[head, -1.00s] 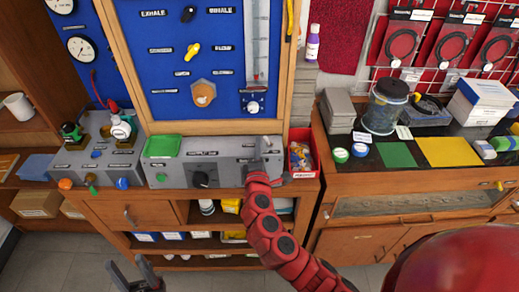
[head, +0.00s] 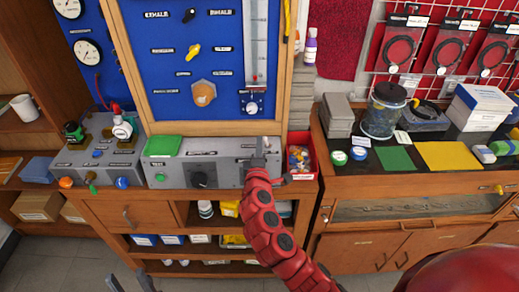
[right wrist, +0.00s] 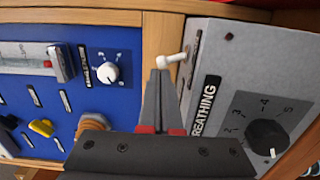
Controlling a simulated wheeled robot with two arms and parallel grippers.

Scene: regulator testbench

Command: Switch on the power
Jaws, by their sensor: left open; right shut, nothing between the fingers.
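The grey control box (head: 222,174) stands on the wooden bench in the head view, with a black knob (head: 198,180) and a green button (head: 160,178) on its front. My right gripper (head: 260,146) is shut and empty at the box's right end. In the right wrist view, its closed fingertips (right wrist: 160,66) are right beside a white toggle lever (right wrist: 174,59) on the box face. I cannot tell whether they touch. The toggle's labels are too oblique to read. My left gripper (head: 130,284) is open at the bottom edge, partly cut off, away from the box.
A blue panel (head: 165,100) with dials and a clear column rises behind the box. A red bin (head: 302,158) stands close to the right of my right gripper. A second grey box (head: 90,160) with coloured knobs is at the left. A green tray (head: 163,146) lies on top.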

